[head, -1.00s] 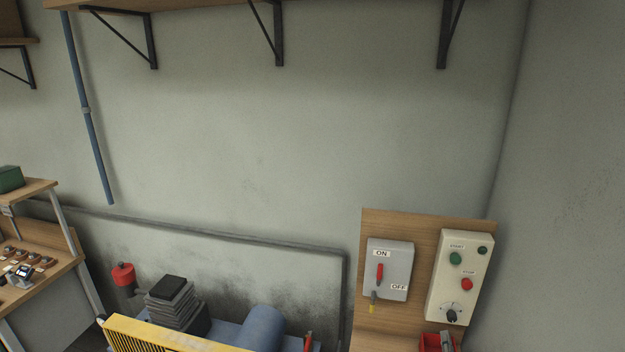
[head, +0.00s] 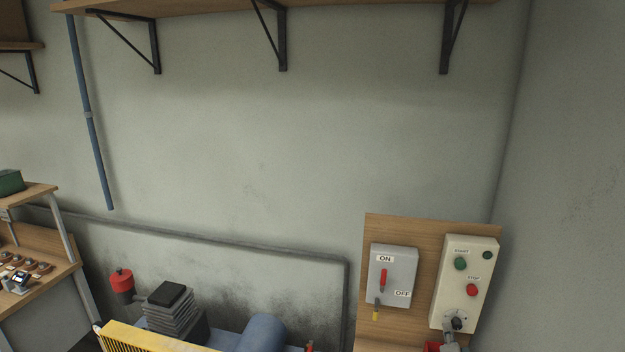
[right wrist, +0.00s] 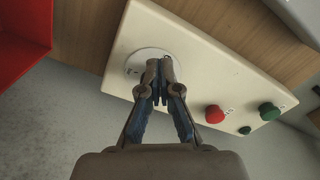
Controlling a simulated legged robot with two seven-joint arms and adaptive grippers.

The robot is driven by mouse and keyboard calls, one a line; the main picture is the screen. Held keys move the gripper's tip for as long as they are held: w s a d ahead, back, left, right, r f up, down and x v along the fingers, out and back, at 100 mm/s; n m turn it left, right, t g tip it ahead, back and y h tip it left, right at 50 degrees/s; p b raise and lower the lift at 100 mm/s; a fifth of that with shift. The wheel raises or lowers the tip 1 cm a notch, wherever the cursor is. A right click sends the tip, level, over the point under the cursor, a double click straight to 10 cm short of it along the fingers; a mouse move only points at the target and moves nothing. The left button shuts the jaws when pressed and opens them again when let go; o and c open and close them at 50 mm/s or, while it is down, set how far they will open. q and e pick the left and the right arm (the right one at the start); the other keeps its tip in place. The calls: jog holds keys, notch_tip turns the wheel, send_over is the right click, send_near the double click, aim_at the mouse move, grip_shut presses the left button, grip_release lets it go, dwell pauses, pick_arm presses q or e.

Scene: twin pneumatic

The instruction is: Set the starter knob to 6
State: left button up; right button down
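The cream starter box (head: 466,283) is on the wooden board at the lower right, with a green START button (head: 460,263) and a red STOP button (head: 471,290). Its dark starter knob (head: 457,323) sits on a round dial near the bottom. My right gripper (head: 453,338) is at the knob from below, partly cut off by the frame. In the right wrist view its two fingertips (right wrist: 161,76) are close together over the white dial (right wrist: 140,64) and hide the knob. Whether they grip it is unclear, and the pointer's number is unreadable. My left gripper is not in view.
A grey switch box (head: 392,275) with a red lever, ON and OFF labels and a yellow-tipped part below is left of the starter box. A red bin (right wrist: 22,40) is close beside the box. A compressor with a yellow guard (head: 150,338) stands farther left.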

jog(key=shift+d, duration=0.15)
jog(key=shift+f, duration=0.1)
dwell(0.4)
jog(key=shift+s+d+f, duration=0.1)
jog(key=shift+f, duration=0.15)
jog(key=shift+d+f+p, duration=0.25)
jog(key=shift+f+p, duration=0.1)
jog(key=shift+p, duration=0.15)
jog(key=shift+s+d+f, duration=0.1)
jog(key=shift+d+f, duration=0.15)
jog(key=shift+f, duration=0.1)
dwell(0.3)
jog(key=p+v, duration=0.5)
jog(key=v, duration=0.1)
jog(key=shift+a+f, duration=0.2)
jog(key=shift+f, duration=0.1)
